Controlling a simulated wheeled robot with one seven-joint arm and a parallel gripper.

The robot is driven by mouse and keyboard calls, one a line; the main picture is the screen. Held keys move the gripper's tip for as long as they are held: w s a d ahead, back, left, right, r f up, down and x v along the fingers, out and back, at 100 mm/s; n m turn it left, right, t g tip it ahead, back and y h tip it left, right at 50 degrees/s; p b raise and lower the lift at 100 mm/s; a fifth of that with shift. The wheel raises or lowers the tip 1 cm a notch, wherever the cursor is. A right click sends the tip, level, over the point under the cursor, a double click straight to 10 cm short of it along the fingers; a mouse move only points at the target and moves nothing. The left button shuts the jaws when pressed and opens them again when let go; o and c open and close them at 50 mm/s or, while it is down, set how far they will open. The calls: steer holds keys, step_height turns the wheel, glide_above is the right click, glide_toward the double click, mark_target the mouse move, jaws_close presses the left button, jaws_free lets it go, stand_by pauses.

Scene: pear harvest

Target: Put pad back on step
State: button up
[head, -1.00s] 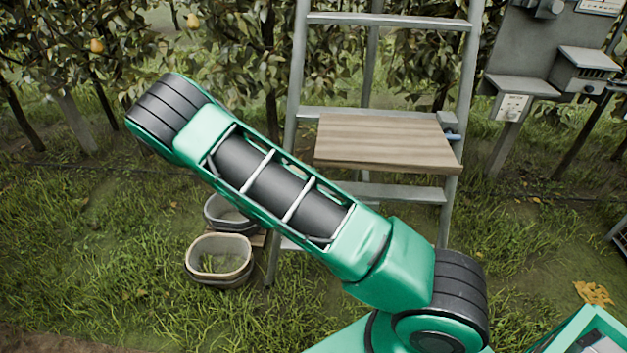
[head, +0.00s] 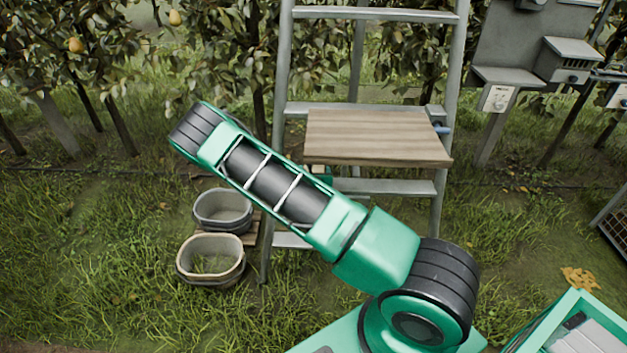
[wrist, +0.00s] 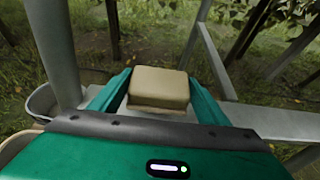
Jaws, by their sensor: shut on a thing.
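The pad is a tan, soft-edged block (wrist: 158,86) in the wrist view. My gripper (wrist: 158,94) is shut on it, with one green finger on each side. A pale strip shows just under the pad's near edge; I cannot tell whether it is the step or part of the pad. A grey metal step (wrist: 270,121) of the ladder runs off to the right of the gripper. In the head view the ladder has several steps, one of them (head: 385,187) below a wooden board. The pad is hidden in the head view by my arm and the board.
The wooden board (head: 378,136) juts out from the ladder above the lower steps. Two buckets, a grey one (head: 222,224) and a beige-rimmed one (head: 183,268), stand left of the ladder. Grey boxes on a post (head: 500,76) stand at the right.

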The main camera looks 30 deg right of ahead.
step_height(320, 180, down, 4)
steer(key=shift+r, duration=0.1)
steer(key=o, duration=1.1)
steer(key=shift+o, duration=0.2)
steer(key=v, duration=1.2)
